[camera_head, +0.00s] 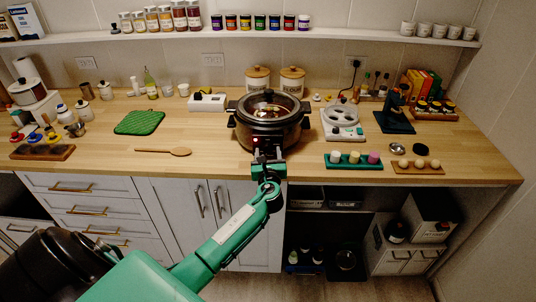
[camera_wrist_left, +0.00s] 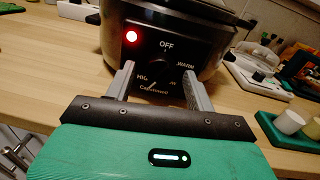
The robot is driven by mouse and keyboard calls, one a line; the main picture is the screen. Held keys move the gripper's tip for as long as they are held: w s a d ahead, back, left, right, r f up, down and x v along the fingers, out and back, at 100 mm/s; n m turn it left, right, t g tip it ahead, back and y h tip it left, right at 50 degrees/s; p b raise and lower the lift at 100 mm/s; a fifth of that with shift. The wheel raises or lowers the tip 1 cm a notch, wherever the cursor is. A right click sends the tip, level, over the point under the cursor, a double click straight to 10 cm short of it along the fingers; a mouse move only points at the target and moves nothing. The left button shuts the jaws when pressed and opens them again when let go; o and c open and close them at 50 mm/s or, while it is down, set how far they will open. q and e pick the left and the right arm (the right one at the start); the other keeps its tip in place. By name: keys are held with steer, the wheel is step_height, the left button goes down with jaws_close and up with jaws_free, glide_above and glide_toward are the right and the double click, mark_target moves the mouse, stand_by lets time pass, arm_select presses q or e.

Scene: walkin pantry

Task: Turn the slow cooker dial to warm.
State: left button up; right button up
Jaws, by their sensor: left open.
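The slow cooker (camera_head: 268,130) is dark, with a glass lid, and stands on the wooden counter; its front also shows in the left wrist view (camera_wrist_left: 195,57). A round black dial (camera_wrist_left: 157,70) sits on its front panel, with OFF above, WARM at right and HIGH at lower left; the lower-right label is partly covered. A red light (camera_wrist_left: 131,37) glows at upper left of the dial. I cannot tell clearly where the dial points. My left gripper (camera_head: 268,155) is in front of the panel. Its open fingers (camera_wrist_left: 162,82) stand on either side of the dial; contact is unclear.
A wooden spoon (camera_head: 163,151) and a green mat (camera_head: 139,122) lie left of the cooker. A white appliance (camera_head: 342,120) stands to the right. A green tray with small cups (camera_head: 353,166) is near the counter's front edge. Two canisters (camera_head: 291,82) stand behind.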

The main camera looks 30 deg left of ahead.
arm_select(q)
steer(key=c, duration=1)
